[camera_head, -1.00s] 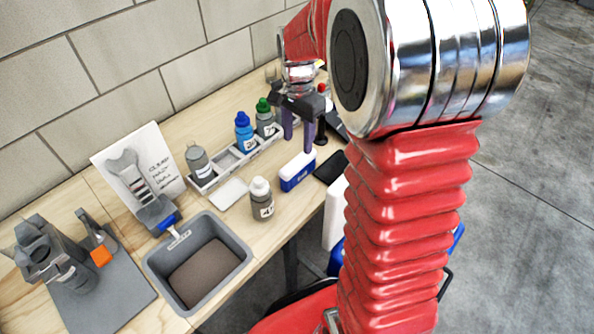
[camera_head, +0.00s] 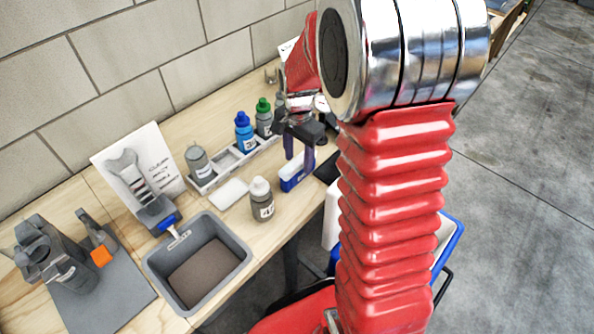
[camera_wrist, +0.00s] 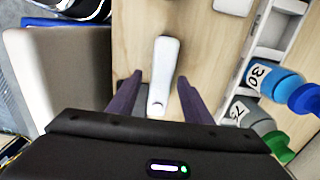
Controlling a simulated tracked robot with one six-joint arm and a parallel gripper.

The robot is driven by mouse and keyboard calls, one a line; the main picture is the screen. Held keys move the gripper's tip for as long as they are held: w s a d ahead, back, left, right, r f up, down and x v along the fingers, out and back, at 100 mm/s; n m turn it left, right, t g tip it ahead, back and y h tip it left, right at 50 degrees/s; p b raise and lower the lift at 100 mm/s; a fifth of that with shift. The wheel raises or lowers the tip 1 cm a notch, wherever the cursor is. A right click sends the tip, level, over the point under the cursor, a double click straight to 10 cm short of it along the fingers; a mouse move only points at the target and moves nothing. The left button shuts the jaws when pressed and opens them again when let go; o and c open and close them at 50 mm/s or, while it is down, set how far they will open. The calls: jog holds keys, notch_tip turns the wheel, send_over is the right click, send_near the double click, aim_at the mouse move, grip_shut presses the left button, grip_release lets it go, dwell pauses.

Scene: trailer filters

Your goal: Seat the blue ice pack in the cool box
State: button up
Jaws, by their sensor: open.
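The blue ice pack (camera_head: 289,184), blue with a white top, stands on the bench near its front edge. In the wrist view its narrow white top (camera_wrist: 164,72) lies between my two fingers, with a gap on each side. My gripper (camera_head: 299,162) is open, its purple fingers pointing down at the pack; it also shows in the wrist view (camera_wrist: 160,82). I cannot tell how far down the fingers reach. The cool box, white with a blue rim (camera_head: 452,247), stands below the bench front, largely hidden behind my red arm. Its pale panel (camera_wrist: 68,75) probably shows at left in the wrist view.
A grey bottle (camera_head: 262,200) stands left of the pack. A rack (camera_head: 238,172) with blue-capped and green-capped bottles runs behind it. A dark flat object (camera_head: 327,168) lies just right of the pack. A grey basin (camera_head: 160,262) sits further left.

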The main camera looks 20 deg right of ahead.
jog(key=shift+f, duration=0.95)
jog(key=shift+c, duration=0.3)
grip_shut()
